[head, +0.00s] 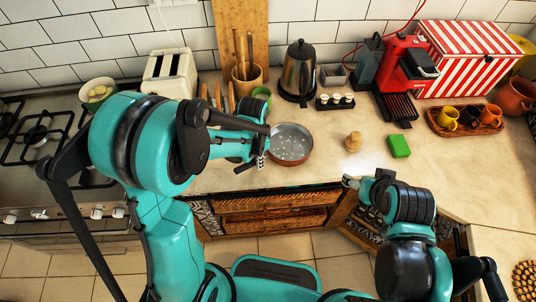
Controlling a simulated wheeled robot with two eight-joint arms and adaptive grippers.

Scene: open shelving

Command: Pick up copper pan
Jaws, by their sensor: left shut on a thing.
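The copper pan (290,145), round with a copper-coloured rim and a grey speckled inside, is at the front of the counter, left of centre. My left gripper (262,150) is at the pan's left side, shut on it; the exact grip is small and partly hidden by my arm. I cannot tell whether the pan touches the counter. My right gripper (349,182) is near the counter's front edge, to the right of the pan and apart from it. Its fingers are too small to read.
A small wooden object (353,141) and a green sponge (399,146) lie right of the pan. Behind stand a kettle (299,72), a utensil holder (247,85) and a red coffee machine (405,65). A stove (40,135) is at left. Counter between pan and sponge is mostly clear.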

